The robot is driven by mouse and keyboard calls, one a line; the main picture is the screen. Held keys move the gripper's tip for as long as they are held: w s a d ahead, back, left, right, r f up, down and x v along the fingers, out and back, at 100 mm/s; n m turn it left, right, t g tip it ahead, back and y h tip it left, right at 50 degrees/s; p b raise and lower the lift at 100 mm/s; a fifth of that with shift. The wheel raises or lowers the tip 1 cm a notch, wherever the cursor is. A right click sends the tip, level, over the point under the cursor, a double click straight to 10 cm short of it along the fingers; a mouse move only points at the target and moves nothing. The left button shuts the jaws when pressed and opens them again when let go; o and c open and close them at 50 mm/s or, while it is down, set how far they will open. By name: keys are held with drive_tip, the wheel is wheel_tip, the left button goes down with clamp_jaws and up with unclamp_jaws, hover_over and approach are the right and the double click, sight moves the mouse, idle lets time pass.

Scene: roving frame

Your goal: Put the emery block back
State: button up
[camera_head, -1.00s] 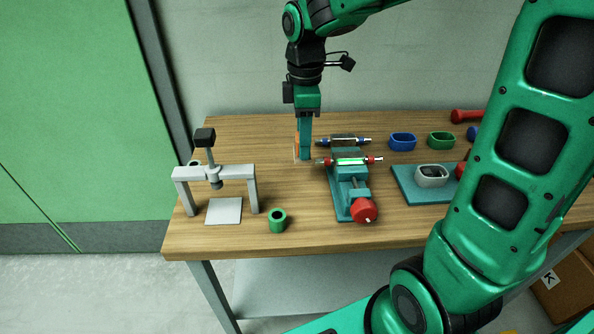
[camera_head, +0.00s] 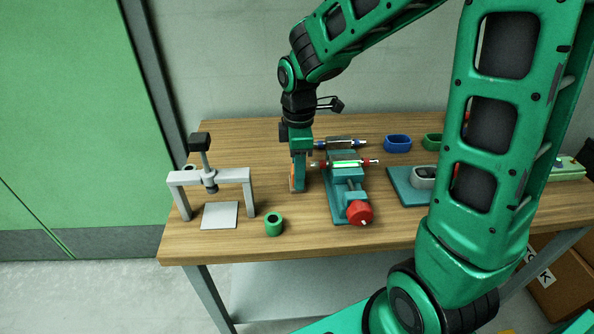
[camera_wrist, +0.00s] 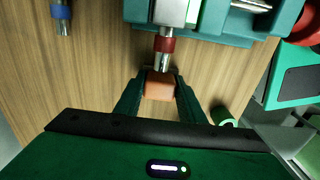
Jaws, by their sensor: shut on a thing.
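My gripper (camera_head: 298,190) is shut on a small orange-brown block, which I take to be the emery block. In the wrist view the block (camera_wrist: 159,87) sits between both fingertips. In the head view only a thin orange strip of the block (camera_head: 292,184) shows beside the fingers. The gripper points down just left of the teal vise (camera_head: 340,205), low over the wooden table. I cannot tell whether the block touches the table. A rod with red ends (camera_head: 320,165) lies across the vise; in the wrist view its red collar (camera_wrist: 165,44) is close to the block.
A grey press frame (camera_head: 240,175) and a green ring (camera_head: 273,226) stand at the left front. A blue-ended rod (camera_head: 345,143) lies behind the vise. Blue (camera_head: 397,142) and green cups stand further right, beside a teal mat (camera_head: 405,194). Table between press and vise is mostly clear.

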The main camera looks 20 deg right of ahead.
drive_tip(key=o, duration=1.1)
drive_tip(key=shift+f, duration=0.1)
wheel_tip(320, 180, up, 12)
drive_tip(key=s+d+f+m, duration=0.2)
drive_tip(key=s+d+m, duration=0.6)
drive_tip(key=s+m, duration=0.2)
drive_tip(key=s+d+f+m, duration=0.3)
drive_tip(key=s+d+m, duration=0.6)
drive_tip(key=s, duration=0.4)
drive_tip(key=shift+s+m, duration=0.15)
drive_tip(key=shift+m, duration=0.75)
drive_tip(key=shift+f, duration=0.1)
